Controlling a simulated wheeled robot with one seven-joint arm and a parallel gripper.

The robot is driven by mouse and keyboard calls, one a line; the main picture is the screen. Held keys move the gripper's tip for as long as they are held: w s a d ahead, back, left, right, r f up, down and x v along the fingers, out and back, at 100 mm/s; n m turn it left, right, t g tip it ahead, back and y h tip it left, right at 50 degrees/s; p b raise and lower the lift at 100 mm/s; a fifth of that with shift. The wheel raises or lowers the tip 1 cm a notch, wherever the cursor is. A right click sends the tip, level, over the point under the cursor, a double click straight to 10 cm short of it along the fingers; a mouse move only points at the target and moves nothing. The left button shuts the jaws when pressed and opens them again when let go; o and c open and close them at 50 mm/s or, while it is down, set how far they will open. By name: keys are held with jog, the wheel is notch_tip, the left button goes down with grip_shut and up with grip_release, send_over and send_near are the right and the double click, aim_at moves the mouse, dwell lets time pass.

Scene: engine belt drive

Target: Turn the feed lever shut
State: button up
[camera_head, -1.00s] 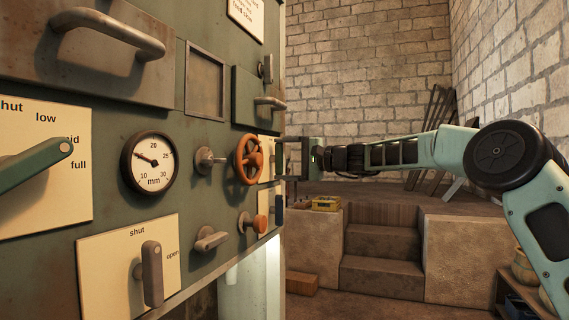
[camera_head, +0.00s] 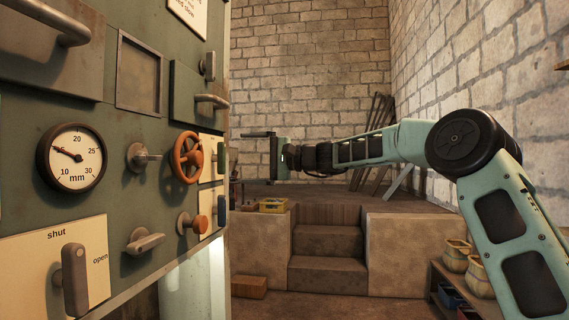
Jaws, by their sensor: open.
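A grey lever (camera_head: 74,280) stands roughly upright on a cream plate (camera_head: 28,250) at the lower left of the green panel. The plate reads "shut" above the lever and "open" to its right. No label in view names it as the feed lever. My gripper (camera_head: 258,157) is open and empty, pointing left, to the right of the panel's edge. It is well apart from the grey lever. The lever's mount is mostly hidden behind its handle.
Stone steps (camera_head: 328,245) rise behind. A shelf with pots (camera_head: 456,257) stands at the right.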

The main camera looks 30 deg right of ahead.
jog(key=v, duration=1)
jog(key=shift+s+d+b, duration=0.2)
jog(key=shift+b, duration=0.15)
jog(key=s+a+f+n+g+h, duration=0.2)
jog(key=s+a+f+g, duration=0.1)
jog(key=s+a+f, duration=0.4)
jog(key=s+a+f+n+g+h, duration=0.1)
jog(key=s+a+f+g, duration=0.2)
jog(key=a+f, duration=0.45)
jog(key=s+a+f+n+g+h, duration=0.25)
jog(key=s+a+f, duration=0.2)
jog(key=a, duration=0.45)
jog(key=s+a+f+n+g+h, duration=0.2)
jog(key=s+a+f, duration=0.1)
jog(key=s+f, duration=0.5)
jog(key=s+d+f+n+h, duration=0.3)
jog(key=s+f+n, duration=0.15)
jog(key=s, duration=0.55)
jog(key=s+d+f+n+h, duration=0.3)
jog(key=s+f+h, duration=0.15)
jog(key=s, duration=0.65)
notch_tip(320, 180, up, 19)
jog(key=y+p, duration=0.1)
jog(key=p, duration=1.8)
